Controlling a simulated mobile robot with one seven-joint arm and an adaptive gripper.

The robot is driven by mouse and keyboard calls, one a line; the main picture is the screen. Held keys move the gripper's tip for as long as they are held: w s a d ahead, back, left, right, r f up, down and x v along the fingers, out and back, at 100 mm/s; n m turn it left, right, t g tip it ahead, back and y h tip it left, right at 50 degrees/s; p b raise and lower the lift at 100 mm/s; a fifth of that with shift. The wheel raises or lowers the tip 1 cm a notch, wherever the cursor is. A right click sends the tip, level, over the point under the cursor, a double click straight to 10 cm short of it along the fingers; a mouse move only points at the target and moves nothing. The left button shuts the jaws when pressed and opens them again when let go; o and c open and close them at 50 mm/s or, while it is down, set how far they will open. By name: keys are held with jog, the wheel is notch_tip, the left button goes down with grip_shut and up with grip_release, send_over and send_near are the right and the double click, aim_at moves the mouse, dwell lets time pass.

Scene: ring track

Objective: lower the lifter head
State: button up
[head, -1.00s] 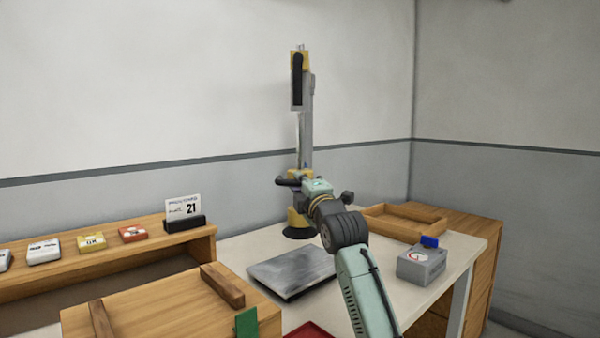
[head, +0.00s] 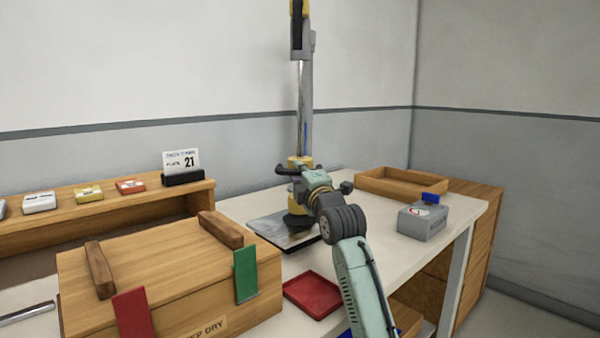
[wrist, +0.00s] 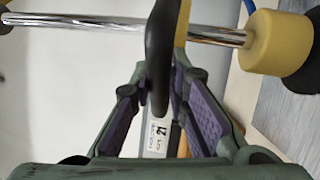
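The lifter has a tall grey column (head: 305,100) on the table. Its yellow head with a dark round pad (head: 300,221) is low, over the grey plate (head: 268,232); I cannot tell whether pad and plate touch. My gripper (head: 304,176) is at the head's black handle (head: 288,168). In the wrist view the handle (wrist: 159,50) runs between the purple-padded fingertips (wrist: 160,78), which close in on both its sides. A chrome bar (wrist: 100,24) and a yellow collar (wrist: 272,42) cross behind it. The far contact side is hidden.
A wooden box (head: 160,255) with red and green flaps stands at left. A red tray (head: 313,295) lies in front of the plate. A grey box with a blue switch (head: 423,220) and a wooden tray (head: 395,190) stand at right. A shelf holds a calendar card (head: 181,161).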

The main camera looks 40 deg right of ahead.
jog(key=o, duration=0.4)
jog(key=shift+s, duration=0.1)
jog(key=v, duration=1.2)
